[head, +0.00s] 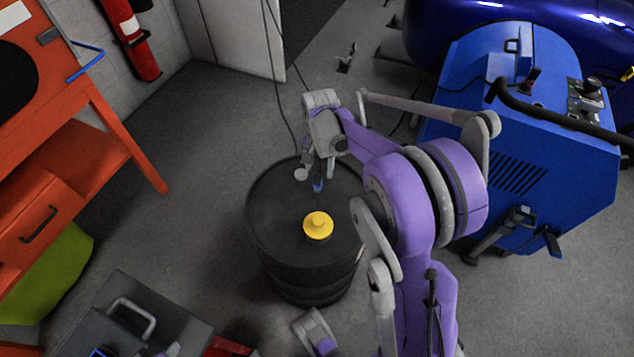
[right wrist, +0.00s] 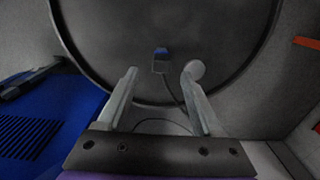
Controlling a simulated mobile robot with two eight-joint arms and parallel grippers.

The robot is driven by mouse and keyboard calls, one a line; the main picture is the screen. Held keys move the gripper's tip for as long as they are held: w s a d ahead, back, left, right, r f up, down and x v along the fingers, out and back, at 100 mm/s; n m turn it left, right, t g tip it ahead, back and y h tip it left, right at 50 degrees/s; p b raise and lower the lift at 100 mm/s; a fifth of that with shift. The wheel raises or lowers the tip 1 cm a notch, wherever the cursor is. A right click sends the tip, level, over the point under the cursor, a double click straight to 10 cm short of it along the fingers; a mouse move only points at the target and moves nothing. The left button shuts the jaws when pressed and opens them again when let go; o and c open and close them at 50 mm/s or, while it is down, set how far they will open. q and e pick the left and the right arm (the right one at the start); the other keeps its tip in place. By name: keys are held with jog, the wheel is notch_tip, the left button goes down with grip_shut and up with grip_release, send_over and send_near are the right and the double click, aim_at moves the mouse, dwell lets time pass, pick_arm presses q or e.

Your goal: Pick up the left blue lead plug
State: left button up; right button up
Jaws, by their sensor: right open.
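A small lead plug (head: 318,186) with a blue end lies on the top of the black drum, near its far side. In the right wrist view the plug (right wrist: 161,57) shows a blue end and a grey body, with a thin dark cable running from it. My right gripper (head: 310,179) is open and empty just above the plug. In the right wrist view the plug appears between the fingertips, slightly beyond them, with gaps on both sides. A pale round shape sits at the right-hand fingertip. I see only one blue plug; my left gripper does not show.
A yellow knobbed object (head: 318,226) stands on the drum (head: 270,222), nearer than the plug. A blue machine (head: 555,150) with a black bar stands at right. An orange bench (head: 105,150) is at left, and a dark case (head: 130,310) at lower left. Floor left of the drum is clear.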

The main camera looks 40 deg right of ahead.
aim_at(318, 176)
jog(key=f, duration=0.2)
jog(key=f+b, duration=0.1)
jog(key=f, duration=0.1)
jog(key=shift+a+f, duration=0.2)
jog(key=shift+f, duration=0.15)
grip_shut()
